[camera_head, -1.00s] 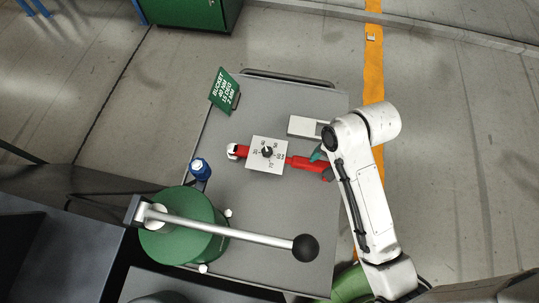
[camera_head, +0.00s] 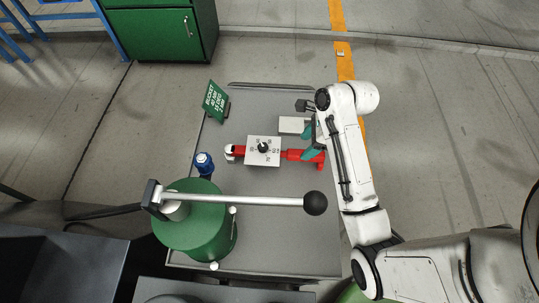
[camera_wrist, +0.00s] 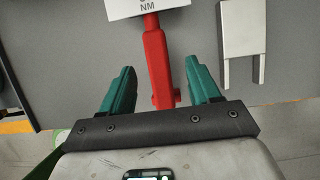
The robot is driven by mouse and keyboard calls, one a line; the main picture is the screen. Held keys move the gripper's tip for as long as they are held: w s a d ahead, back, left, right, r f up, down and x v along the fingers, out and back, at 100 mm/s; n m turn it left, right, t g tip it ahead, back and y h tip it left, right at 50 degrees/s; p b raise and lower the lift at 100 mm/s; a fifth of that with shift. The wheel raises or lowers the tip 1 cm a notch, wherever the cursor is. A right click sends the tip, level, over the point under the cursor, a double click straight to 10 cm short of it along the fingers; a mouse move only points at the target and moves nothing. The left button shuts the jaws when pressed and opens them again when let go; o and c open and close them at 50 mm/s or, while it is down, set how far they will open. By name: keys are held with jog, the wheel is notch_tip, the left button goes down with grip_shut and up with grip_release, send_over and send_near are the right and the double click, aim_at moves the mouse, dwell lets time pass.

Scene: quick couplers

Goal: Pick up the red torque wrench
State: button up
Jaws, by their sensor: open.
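The red torque wrench (camera_head: 297,155) lies across the grey cart top, with its handle to the right and its head to the left. A white square dial plate (camera_head: 262,150) with a black knob covers its middle. My gripper (camera_head: 312,139) is at the handle end, partly hidden by my arm. In the wrist view the red handle (camera_wrist: 158,62) runs between the two green fingers of my gripper (camera_wrist: 155,82). The fingers are spread, with a gap on each side of the handle. I cannot tell the height of the fingers over it.
A green drum with a lever (camera_head: 200,220) stands at the cart's front left; its black ball knob (camera_head: 315,203) reaches toward my arm. A blue part (camera_head: 204,164), a green sign (camera_head: 215,101) and a white block (camera_head: 293,125) are also on the grey cart (camera_head: 270,245).

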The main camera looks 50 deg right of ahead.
aim_at(297, 156)
jog(key=shift+s+p+x, duration=0.15)
jog(key=shift+p+x, duration=0.1)
jog(key=shift+x, duration=1.65)
jog(key=shift+s+p+x, duration=0.15)
jog(key=shift+p+x, duration=0.05)
jog(key=shift+x, duration=1.7)
grip_shut()
